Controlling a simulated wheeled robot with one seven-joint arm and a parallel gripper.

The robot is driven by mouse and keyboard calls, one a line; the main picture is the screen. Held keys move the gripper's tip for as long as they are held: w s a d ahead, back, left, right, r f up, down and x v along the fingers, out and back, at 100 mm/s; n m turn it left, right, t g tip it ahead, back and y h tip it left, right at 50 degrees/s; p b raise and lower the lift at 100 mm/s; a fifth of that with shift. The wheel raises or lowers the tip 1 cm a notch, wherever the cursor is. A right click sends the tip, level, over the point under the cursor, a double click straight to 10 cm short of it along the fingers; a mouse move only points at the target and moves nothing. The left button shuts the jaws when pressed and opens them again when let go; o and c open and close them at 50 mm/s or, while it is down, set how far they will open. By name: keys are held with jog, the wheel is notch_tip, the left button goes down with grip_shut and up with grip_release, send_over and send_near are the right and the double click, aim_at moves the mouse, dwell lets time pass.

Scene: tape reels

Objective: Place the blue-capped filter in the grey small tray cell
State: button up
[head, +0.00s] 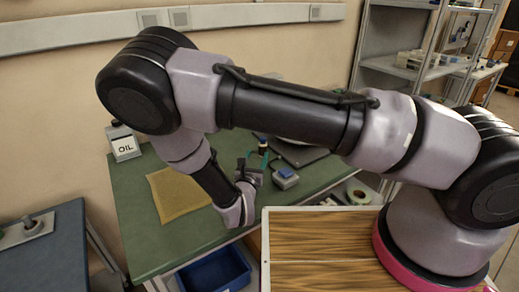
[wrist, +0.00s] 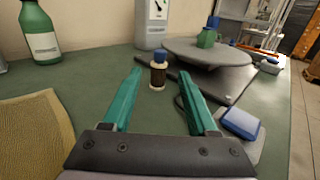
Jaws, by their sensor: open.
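The blue-capped filter (wrist: 158,72), a small upright cylinder with a dark brown body and pale base, stands on the green bench in the wrist view. My gripper (wrist: 160,74) is open, its teal fingers pointing toward the filter. The filter appears between the fingertips, at or just beyond them; nothing is gripped. In the head view my gripper (head: 254,158) is low over the bench and small. A grey small tray is not clearly identifiable. A grey item with a blue top (wrist: 240,124) lies right of my gripper; I cannot tell whether it has cells.
A round grey turntable (wrist: 208,52) carrying a green blue-capped bottle (wrist: 207,38) stands behind right. A green bottle (wrist: 40,35) is back left, near a tan mat (wrist: 35,130). A blue bin (head: 215,272) is below the bench edge.

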jog(key=shift+s+a, duration=0.2)
jog(key=shift+s, duration=0.7)
jog(key=shift+s+a, duration=0.15)
jog(key=shift+s, duration=0.7)
jog(key=s+d+r+m+g+h, duration=0.1)
jog(key=d+r+m+g+h, duration=0.4)
jog(key=d+r+m+g, duration=1.4)
jog(key=s+d+r+m+t+y, duration=0.4)
jog(key=s+r+m+y, duration=0.1)
jog(key=r+m, duration=0.4)
jog(key=s+d+r+m+t+y, duration=0.3)
jog(key=r+m, duration=0.6)
jog(key=r, duration=0.3)
jog(key=shift+s+d+r+t+y, duration=0.2)
jog(key=shift+s+d+t+y, duration=0.35)
jog(key=shift+s+y, duration=0.55)
jog(key=shift+o, duration=1.3)
jog(key=shift+s+d+r+m+t, duration=0.1)
jog(key=shift+s+r+m+t, duration=0.15)
jog(key=shift+r+m, duration=0.25)
jog(key=shift+w, duration=0.15)
